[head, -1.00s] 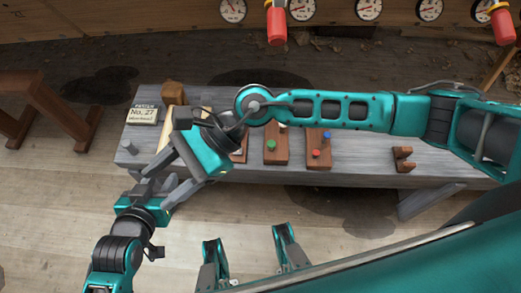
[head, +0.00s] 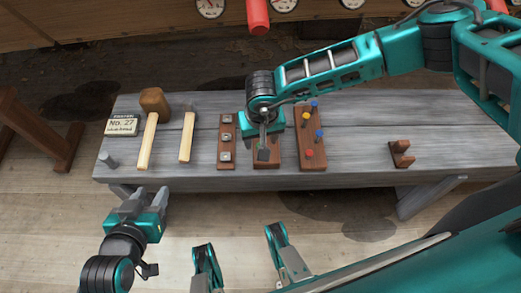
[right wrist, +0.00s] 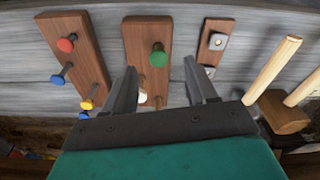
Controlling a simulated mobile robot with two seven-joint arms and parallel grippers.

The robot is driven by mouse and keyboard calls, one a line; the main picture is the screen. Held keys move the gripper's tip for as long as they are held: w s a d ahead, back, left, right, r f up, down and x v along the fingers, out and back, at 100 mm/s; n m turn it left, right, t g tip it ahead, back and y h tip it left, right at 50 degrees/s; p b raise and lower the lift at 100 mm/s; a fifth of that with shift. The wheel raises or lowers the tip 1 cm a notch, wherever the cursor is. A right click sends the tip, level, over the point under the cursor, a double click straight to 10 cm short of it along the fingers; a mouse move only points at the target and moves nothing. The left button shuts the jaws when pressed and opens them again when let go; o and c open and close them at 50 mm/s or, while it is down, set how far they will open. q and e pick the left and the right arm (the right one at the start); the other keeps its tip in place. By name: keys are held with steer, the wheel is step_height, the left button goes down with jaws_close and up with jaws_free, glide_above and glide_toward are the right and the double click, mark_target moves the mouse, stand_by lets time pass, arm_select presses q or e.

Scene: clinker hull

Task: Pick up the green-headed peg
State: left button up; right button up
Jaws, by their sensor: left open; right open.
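The green-headed peg (right wrist: 158,55) stands in a brown wooden block (right wrist: 140,30), which lies on the grey bench, in the right wrist view. My right gripper (right wrist: 160,76) is open, with one finger on each side of the peg's line in that view. I cannot tell whether the fingers reach down to the peg's height. In the head view my right gripper (head: 264,150) is over the middle block (head: 273,158) and mostly hides the peg. My left gripper (head: 151,197) is open and empty, in front of the bench's near edge at the left.
On the bench (head: 360,140) a block with red, blue and yellow pegs (head: 312,150) stands to the right. A block with square metal pieces (head: 227,150), a hammer (head: 187,140), a mallet (head: 152,125) and a sign (head: 122,125) are to the left. A notched bracket (head: 401,153) sits far right.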

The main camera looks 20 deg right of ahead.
steer(key=f, duration=0.1)
steer(key=f+b, duration=0.1)
steer(key=f, duration=0.3)
steer(key=shift+w+d+b, duration=0.15)
steer(key=shift+w+b, duration=0.2)
steer(key=shift+w, duration=0.05)
steer(key=shift+f, duration=0.35)
steer(key=shift+w, duration=0.1)
steer(key=c, duration=1)
jaws_close()
steer(key=shift+r, duration=0.15)
